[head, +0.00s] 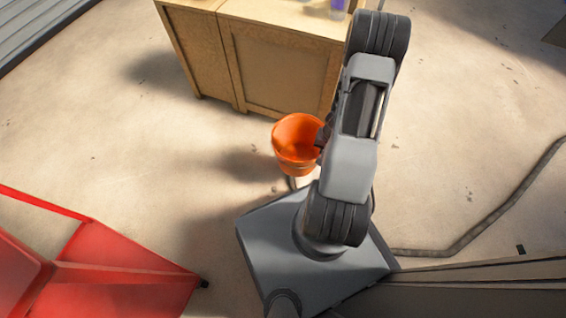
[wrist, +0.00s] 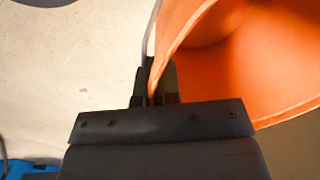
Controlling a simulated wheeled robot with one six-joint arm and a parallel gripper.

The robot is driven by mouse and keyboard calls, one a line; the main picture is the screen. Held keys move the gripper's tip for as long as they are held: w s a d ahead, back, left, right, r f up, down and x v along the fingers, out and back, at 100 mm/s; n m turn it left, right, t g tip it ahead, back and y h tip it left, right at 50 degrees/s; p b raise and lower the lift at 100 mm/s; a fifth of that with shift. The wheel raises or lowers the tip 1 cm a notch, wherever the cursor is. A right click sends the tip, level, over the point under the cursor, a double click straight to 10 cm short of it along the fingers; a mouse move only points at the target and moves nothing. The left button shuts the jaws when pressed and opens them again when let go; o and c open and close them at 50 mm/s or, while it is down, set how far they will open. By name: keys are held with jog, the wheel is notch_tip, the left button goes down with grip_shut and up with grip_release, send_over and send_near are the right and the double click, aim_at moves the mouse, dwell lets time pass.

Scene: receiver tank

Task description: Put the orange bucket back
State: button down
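The orange bucket (head: 294,153) is upright or nearly so in the head view, in front of the wooden cabinet and left of my arm. In the wrist view its orange wall (wrist: 235,70) fills the upper right. My gripper (wrist: 153,85) has one dark finger on each side of the bucket's rim, closed on it. In the head view my gripper (head: 322,138) is mostly hidden by my arm at the bucket's right edge. A shadow lies left of the bucket; I cannot tell for sure whether its bottom touches the floor.
The wooden cabinet (head: 270,62) stands behind the bucket, with small items on top, one purple (head: 338,5). A red tray-like object (head: 100,265) is at the lower left. A dark hose (head: 490,215) runs along the floor at right. The floor left of the bucket is clear.

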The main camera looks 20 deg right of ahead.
aim_at(303, 145)
jog(key=w+f+p, duration=0.1)
jog(key=w+f, duration=0.2)
jog(key=w+f+p, duration=0.1)
jog(key=w+f, duration=0.2)
jog(key=shift+w+a+f, duration=0.2)
jog(key=shift+w, duration=0.05)
jog(key=w+f, duration=0.2)
jog(key=w+f+b, duration=0.1)
jog(key=f, duration=0.1)
jog(key=w+f+b, duration=0.1)
jog(key=w+f, duration=0.1)
jog(key=shift+w+a+f, duration=0.15)
jog(key=shift+w+a, duration=0.15)
jog(key=shift+w, duration=0.05)
jog(key=shift+w+f, duration=0.1)
jog(key=shift+f, duration=0.1)
jog(key=shift+w+f+b, duration=0.15)
jog(key=shift+f+b, duration=0.6)
jog(key=shift+f, duration=0.85)
